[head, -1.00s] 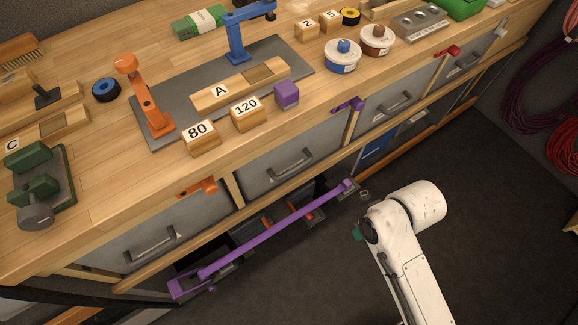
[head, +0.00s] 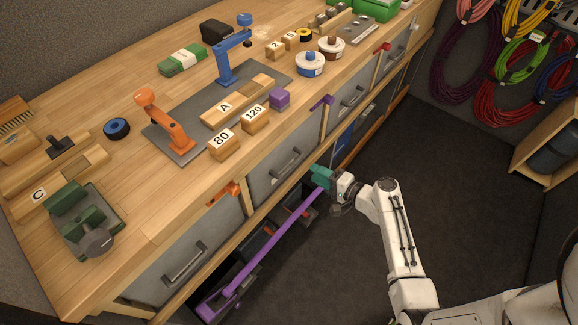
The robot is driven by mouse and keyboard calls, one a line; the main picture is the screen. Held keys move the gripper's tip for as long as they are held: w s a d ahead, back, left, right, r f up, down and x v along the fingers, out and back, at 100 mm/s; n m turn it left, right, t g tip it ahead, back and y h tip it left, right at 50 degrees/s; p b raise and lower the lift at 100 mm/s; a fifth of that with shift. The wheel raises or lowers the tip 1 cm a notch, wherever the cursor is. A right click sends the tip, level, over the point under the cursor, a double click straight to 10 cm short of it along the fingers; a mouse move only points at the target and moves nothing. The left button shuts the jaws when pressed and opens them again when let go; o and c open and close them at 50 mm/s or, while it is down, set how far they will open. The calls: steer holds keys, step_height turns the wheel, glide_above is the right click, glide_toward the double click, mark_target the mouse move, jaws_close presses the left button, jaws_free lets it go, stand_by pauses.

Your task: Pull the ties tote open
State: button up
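No label for the ties tote can be read, so I cannot tell which container it is. Grey handled fronts line the bench, one at the left (head: 210,235) and one in the middle (head: 262,178), both seated in the bench. A long purple bar (head: 275,240) runs along the lower shelf front, before dark bins with red parts. My gripper (head: 318,178), with teal fingers, is at the bar's right end, below and right of the middle front's handle (head: 284,164). Whether it touches or grips the bar is hidden.
Orange (head: 223,193), purple (head: 321,101) and red (head: 381,47) hooks stick out from the bench edge. The bench top holds clamps, blocks and spools. Coiled cords (head: 480,85) hang at the right. The dark floor (head: 465,190) is clear.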

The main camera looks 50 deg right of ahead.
mark_target(294, 162)
steer(key=x, duration=1)
jaws_close()
stand_by(0.4)
